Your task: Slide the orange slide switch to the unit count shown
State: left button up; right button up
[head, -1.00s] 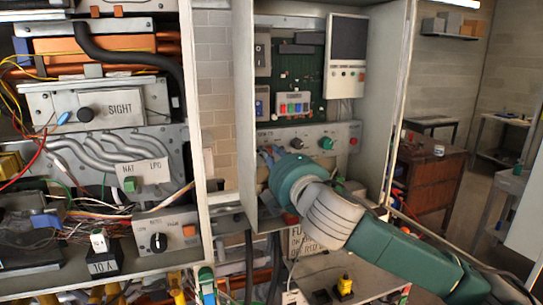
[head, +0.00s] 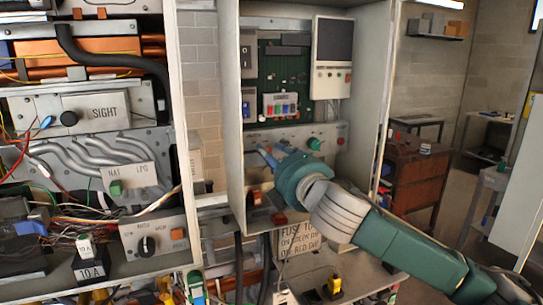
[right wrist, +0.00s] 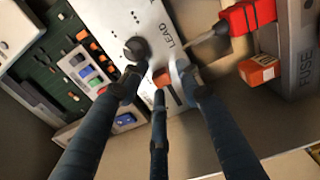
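The orange slide switch (right wrist: 162,78) shows in the right wrist view on a light grey panel (right wrist: 150,20), below a black knob and beside the lettering "LEAD". My right gripper (right wrist: 160,86) is open, its dark fingers spread around the switch; I cannot tell whether any finger touches it. In the head view my right gripper (head: 272,155) is at the front of the grey control panel (head: 327,131) inside the cabinet and hides the switch. A dark screen (head: 332,42) is above that panel. My left gripper is not in view.
A green knob (head: 314,143) and a red button (head: 341,140) are to the right on the panel. A red fuse holder (right wrist: 248,16) and an orange block (right wrist: 258,70) are close to the right finger. Cabinet walls (head: 371,110) stand either side of my gripper.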

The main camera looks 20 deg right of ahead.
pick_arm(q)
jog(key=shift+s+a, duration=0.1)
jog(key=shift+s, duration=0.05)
pick_arm(e)
jog(key=shift+a, duration=0.1)
jog(key=a, duration=0.3)
jog(key=shift+s+a+f+b, duration=0.15)
jog(key=shift+s+f+b, duration=0.05)
jog(key=shift+s+b, duration=0.35)
jog(key=s+b, duration=0.3)
jog(key=s, duration=0.7)
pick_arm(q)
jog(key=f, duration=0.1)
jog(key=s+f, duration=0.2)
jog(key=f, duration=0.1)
pick_arm(e)
notch_tip(320, 180, down, 28)
jog(key=a+m+g, duration=0.1)
jog(key=m+g, duration=0.4)
jog(key=m, duration=0.1)
jog(key=shift+w+a+r+m+g, duration=0.2)
jog(key=shift+w+m+g, duration=0.1)
jog(key=shift+w+m, duration=0.15)
